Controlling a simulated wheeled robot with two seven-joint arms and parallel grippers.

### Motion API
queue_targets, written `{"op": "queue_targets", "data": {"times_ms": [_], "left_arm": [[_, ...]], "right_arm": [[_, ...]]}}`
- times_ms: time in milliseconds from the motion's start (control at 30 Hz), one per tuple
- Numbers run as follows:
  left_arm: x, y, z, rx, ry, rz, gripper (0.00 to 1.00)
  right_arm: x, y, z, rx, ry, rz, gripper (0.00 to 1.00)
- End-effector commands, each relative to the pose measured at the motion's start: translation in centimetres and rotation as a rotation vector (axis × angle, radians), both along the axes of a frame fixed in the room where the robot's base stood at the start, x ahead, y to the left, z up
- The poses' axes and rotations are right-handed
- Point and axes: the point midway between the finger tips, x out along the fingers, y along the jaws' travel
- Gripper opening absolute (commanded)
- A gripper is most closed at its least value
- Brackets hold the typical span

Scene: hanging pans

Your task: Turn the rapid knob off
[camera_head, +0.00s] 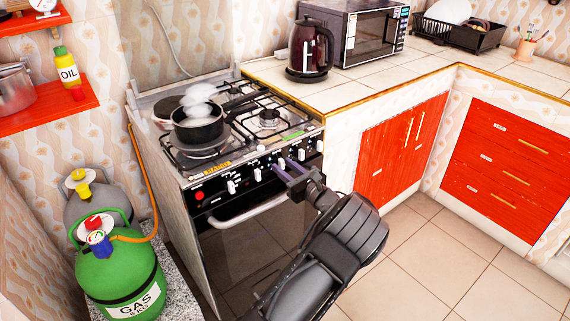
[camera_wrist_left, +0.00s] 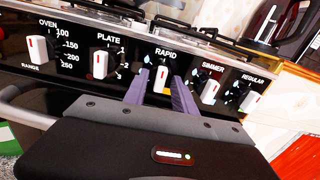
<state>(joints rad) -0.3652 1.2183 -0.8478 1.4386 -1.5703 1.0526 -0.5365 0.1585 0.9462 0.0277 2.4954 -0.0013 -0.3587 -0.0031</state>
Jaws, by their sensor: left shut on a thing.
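The rapid knob (camera_wrist_left: 160,79) is a white knob on the black stove panel, under the printed word RAPID in the left wrist view. It looks close to upright. My left gripper (camera_wrist_left: 159,91) has its two purple fingers on either side of the knob, shut on it. In the head view the left gripper (camera_head: 286,169) reaches the front panel of the stove (camera_head: 215,168), and its fingers mostly hide the rapid knob there. My right gripper is not in view.
The plate knob (camera_wrist_left: 100,65) is left of the rapid knob and the simmer knob (camera_wrist_left: 209,91) is close on its right. A steaming pot (camera_head: 198,128) sits on the stove top. The oven handle (camera_head: 250,210) runs below the panel. A green gas bottle (camera_head: 120,275) stands at left.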

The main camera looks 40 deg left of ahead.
Motion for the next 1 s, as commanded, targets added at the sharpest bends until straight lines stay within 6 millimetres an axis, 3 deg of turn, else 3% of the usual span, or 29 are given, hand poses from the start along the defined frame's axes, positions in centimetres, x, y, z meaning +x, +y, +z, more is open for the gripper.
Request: {"op": "queue_targets", "data": {"times_ms": [567, 600, 833, 1000], "left_arm": [[-0.03, -0.06, -0.22, 0.012, 0.052, 0.000, 0.00], [-0.03, -0.06, -0.22, 0.012, 0.051, 0.000, 0.34], [-0.03, -0.03, -0.12, 0.013, 0.049, 0.000, 0.53], [-0.01, -0.02, -0.07, 0.013, 0.048, 0.000, 0.53]], "right_arm": [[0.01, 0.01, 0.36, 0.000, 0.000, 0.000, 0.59], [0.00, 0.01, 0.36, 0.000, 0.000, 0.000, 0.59], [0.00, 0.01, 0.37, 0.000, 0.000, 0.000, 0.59], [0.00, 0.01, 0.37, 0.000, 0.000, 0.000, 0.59]]}}
